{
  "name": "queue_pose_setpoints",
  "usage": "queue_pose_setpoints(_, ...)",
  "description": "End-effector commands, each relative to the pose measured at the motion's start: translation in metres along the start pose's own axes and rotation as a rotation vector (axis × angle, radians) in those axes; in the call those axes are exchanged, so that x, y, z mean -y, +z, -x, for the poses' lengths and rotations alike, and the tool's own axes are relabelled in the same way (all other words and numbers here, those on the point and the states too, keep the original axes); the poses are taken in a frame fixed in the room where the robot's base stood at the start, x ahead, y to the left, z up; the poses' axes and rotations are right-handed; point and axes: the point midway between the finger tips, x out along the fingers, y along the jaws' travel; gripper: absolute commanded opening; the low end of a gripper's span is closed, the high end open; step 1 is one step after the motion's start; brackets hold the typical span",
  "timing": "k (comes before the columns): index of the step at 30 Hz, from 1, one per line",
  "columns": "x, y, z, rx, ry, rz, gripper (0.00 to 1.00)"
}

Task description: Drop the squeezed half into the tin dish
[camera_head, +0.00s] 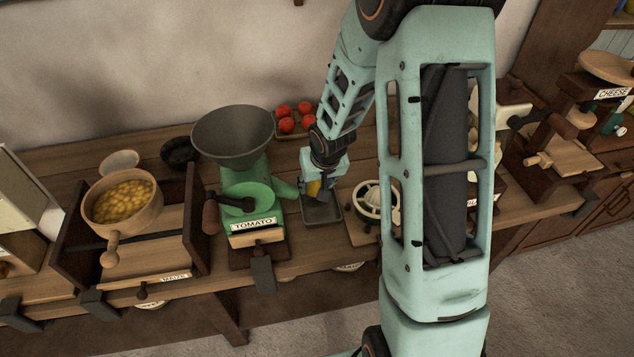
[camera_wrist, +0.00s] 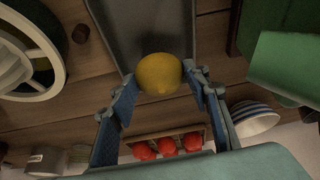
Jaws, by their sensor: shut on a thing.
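My gripper (camera_head: 319,187) points down at the tin dish and is shut on the yellow squeezed half (camera_head: 313,188). In the wrist view the half (camera_wrist: 158,73) sits between the two blue fingertips, its rounded skin showing; its cut face is hidden. The tin dish (camera_head: 322,217) is a grey rectangular tray on the counter. The gripper and half are over its back part in the head view. In the wrist view the dish (camera_wrist: 125,22) shows behind the half.
Left of the dish stands the green tomato mill (camera_head: 255,192) with a grey hopper (camera_head: 233,135). Close on the right is a white round juicer (camera_head: 368,198), partly behind my arm. A crate of red tomatoes (camera_head: 290,120) is at the back. A wooden pot (camera_head: 122,203) stands far left.

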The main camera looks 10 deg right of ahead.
Motion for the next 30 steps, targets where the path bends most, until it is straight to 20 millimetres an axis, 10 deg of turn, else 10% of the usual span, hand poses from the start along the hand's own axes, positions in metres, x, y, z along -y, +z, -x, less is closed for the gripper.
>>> queue_pose_setpoints(5,0.0001,-0.0003,0.0005,0.000,0.000,0.000,0.18)
queue_pose_setpoints(6,0.0001,-0.0003,0.0005,0.000,0.000,0.000,0.46)
queue_pose_setpoints(11,0.0001,-0.0003,0.0005,0.000,0.000,0.000,0.63)
queue_pose_setpoints(30,0.0001,-0.0012,0.0027,0.000,0.000,0.000,0.64)
